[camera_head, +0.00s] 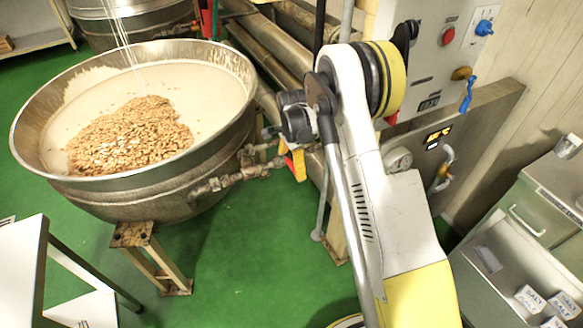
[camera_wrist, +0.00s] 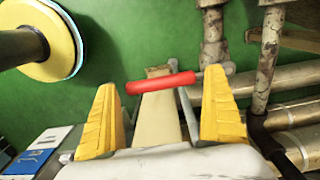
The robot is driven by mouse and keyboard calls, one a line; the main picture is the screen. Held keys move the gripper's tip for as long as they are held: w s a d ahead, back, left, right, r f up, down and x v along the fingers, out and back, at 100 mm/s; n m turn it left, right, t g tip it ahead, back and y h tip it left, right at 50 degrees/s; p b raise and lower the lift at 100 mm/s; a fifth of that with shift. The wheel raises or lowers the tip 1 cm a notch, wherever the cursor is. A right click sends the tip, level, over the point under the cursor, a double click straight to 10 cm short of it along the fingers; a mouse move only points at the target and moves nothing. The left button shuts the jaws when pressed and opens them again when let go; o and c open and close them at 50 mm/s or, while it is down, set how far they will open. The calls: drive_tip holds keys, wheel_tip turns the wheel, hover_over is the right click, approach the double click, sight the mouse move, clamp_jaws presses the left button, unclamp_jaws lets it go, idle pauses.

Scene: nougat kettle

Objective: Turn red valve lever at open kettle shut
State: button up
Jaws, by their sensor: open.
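The open kettle (camera_head: 190,185) is a wide steel bowl at left in the head view, with tan nuts heaped in pale liquid. A rusty pipe (camera_head: 225,180) runs from its side to the right. In the wrist view the red valve lever (camera_wrist: 160,83) lies nearly level. Its right end meets a grey stem near the worn pipe (camera_wrist: 215,45). My gripper (camera_wrist: 159,80) is open, one yellow finger on each side of the lever. I cannot tell whether either finger touches it. In the head view my gripper (camera_head: 295,164) is beside the pipe, partly hidden by my arm.
A control cabinet (camera_head: 430,70) with a gauge and blue handles stands behind my arm. A grey drawer unit (camera_head: 535,215) is at right. A white table (camera_head: 20,260) is at lower left. Large pipes (camera_head: 265,50) run behind the kettle. Green floor (camera_head: 245,260) is clear in front.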

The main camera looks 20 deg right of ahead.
wheel_tip(320, 180, up, 10)
drive_tip(key=shift+r, duration=0.15)
idle(0.5)
wheel_tip(320, 180, up, 9)
drive_tip(key=n+t, duration=0.1)
drive_tip(key=n, duration=0.2)
hover_over(291, 168)
drive_tip(key=s, duration=0.5)
drive_tip(key=s+a+r+n+t, duration=0.2)
drive_tip(key=s+r+n, duration=0.2)
drive_tip(key=s+r, duration=0.45)
drive_tip(key=s+n+t, duration=0.4)
drive_tip(key=s+n, duration=0.5)
drive_tip(key=s, duration=0.9)
drive_tip(key=shift+a, duration=0.4)
